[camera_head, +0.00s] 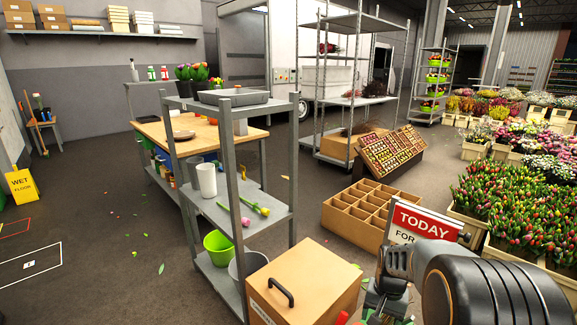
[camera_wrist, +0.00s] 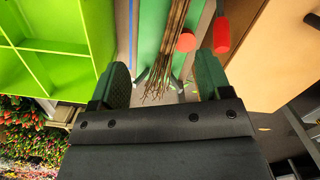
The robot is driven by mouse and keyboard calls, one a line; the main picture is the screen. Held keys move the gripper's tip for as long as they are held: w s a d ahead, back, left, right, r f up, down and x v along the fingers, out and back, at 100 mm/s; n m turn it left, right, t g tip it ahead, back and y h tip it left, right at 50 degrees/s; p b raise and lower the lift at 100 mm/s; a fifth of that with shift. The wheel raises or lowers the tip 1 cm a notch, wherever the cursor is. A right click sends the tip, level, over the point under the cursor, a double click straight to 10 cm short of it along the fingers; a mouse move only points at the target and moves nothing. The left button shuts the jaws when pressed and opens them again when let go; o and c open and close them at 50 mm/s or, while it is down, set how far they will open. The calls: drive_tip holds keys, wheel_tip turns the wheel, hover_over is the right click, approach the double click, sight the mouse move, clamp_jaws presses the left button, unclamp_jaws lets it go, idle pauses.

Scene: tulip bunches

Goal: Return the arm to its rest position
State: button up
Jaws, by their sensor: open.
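My gripper (camera_wrist: 163,68) is open in the wrist view, with its two dark green pads spread apart. A bundle of brown-green stems (camera_wrist: 172,45) shows in the gap between the pads, over a green surface (camera_wrist: 148,30). I cannot tell how far beyond the fingertips it lies. No pad visibly touches it. My arm (camera_head: 480,285) reaches in at the lower right of the head view, bent near the red TODAY sign (camera_head: 425,222). The fingertips are not clear there.
A lidded tan box (camera_head: 305,285) with a black handle stands left of my arm. A grey shelf rack (camera_head: 240,200) and a divided wooden crate (camera_head: 365,212) stand beyond. Tulip crates fill the right. A bright green divided crate (camera_wrist: 50,68) and red-ended handles (camera_wrist: 221,35) flank the gripper.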

drive_tip(key=s+a+r+n+t+p, duration=0.1)
drive_tip(key=s+a+r+n+p, duration=0.1)
drive_tip(key=r+p, duration=0.4)
drive_tip(key=s+a+r+n+t+p, duration=0.2)
drive_tip(key=s+r+p, duration=0.3)
drive_tip(key=r, duration=0.9)
drive_tip(key=s+a+r+n+t+p, duration=0.1)
drive_tip(key=s+a+r+p, duration=0.3)
drive_tip(key=r, duration=0.6)
drive_tip(key=p, duration=0.2)
drive_tip(key=shift+s+a+r+n+p, duration=0.3)
drive_tip(key=shift+r+n+p, duration=0.05)
drive_tip(key=shift+r+n, duration=0.05)
